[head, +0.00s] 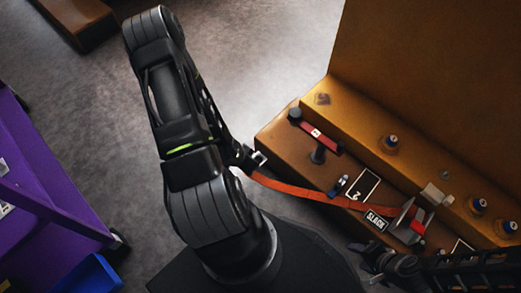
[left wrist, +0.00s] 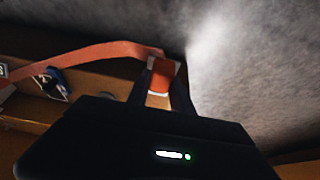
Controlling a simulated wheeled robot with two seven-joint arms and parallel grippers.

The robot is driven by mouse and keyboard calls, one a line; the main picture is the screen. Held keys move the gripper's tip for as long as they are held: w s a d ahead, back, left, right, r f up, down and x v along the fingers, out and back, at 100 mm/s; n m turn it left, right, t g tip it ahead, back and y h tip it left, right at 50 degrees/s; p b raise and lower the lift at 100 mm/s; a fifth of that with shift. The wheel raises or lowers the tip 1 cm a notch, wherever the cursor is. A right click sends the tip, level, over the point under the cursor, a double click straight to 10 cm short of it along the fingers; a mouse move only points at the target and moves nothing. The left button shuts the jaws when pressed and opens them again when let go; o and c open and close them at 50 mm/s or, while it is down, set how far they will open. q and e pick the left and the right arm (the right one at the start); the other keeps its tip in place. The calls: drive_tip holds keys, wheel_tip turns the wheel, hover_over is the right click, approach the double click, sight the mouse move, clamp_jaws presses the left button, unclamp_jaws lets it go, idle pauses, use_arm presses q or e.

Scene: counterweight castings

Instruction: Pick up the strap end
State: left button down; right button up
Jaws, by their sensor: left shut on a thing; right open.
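An orange strap (head: 305,193) runs from a ratchet-like metal piece with a red part (head: 408,222) on the brown casting to a metal strap end (head: 259,158). My left gripper (head: 248,158), mostly hidden behind its own arm in the head view, is at that end, out past the casting's left edge. In the left wrist view the strap (left wrist: 95,54) reaches the left gripper's fingers (left wrist: 160,95), which are shut on the strap end (left wrist: 161,76). My right gripper (head: 374,262) is open at the lower right, near the casting's front edge.
A tall brown wall rises behind. A purple cart (head: 45,190) and blue bin (head: 93,278) stand left. Grey floor is open between.

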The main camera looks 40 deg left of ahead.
use_arm(q)
drive_tip(key=shift+s, duration=0.4)
drive_tip(key=shift+w, duration=0.1)
idle(0.3)
